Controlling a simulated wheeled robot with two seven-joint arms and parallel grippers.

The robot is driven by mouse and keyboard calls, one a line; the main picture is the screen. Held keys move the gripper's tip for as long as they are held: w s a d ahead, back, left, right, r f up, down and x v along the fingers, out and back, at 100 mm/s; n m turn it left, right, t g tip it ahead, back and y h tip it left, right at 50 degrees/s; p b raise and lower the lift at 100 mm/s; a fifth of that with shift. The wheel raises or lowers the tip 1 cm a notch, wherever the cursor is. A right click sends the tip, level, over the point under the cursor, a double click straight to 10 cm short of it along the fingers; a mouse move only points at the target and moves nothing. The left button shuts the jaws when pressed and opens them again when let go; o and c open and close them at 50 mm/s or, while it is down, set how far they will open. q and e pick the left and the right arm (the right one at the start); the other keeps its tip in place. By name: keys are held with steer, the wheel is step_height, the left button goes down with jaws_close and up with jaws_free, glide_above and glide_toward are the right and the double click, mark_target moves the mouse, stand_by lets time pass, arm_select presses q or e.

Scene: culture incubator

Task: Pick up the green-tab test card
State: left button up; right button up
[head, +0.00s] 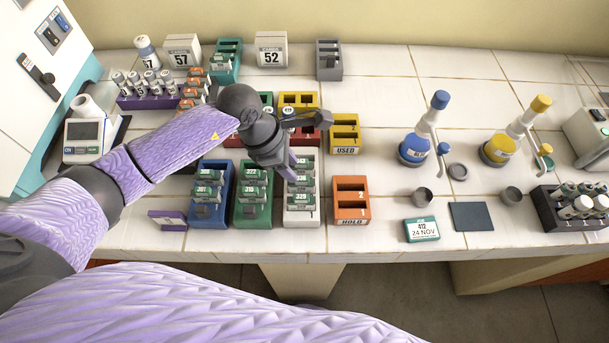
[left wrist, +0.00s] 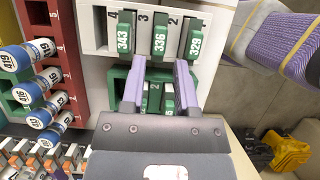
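Several green-tab test cards stand in the white rack (head: 303,218), right of the green rack. In the left wrist view, the cards 343 (left wrist: 124,38), 336 (left wrist: 160,40) and 329 (left wrist: 195,42) stand in a row in the white rack (left wrist: 97,25). My left gripper (head: 288,170) is over the back part of this rack. In the left wrist view, its purple fingers (left wrist: 159,68) are apart, with nothing clearly held; card 336 lines up with the gap between them. The gripper hides part of the rack in the head view. My right gripper is not in view.
A blue rack (head: 203,221) and a green rack (head: 252,221) with cards stand left of the white one. An orange HOLD rack (head: 351,213) is close on its right. A yellow USED rack (head: 345,148) stands behind.

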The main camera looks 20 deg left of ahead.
mark_target(300, 178)
arm_select(q)
steer(key=b+x, duration=0.1)
steer(key=x, duration=0.6)
steer(key=shift+w+d+f, duration=0.1)
steer(key=shift+d+f, duration=0.05)
steer(key=shift+f, duration=0.15)
steer(key=shift+c, duration=0.3)
jaws_close()
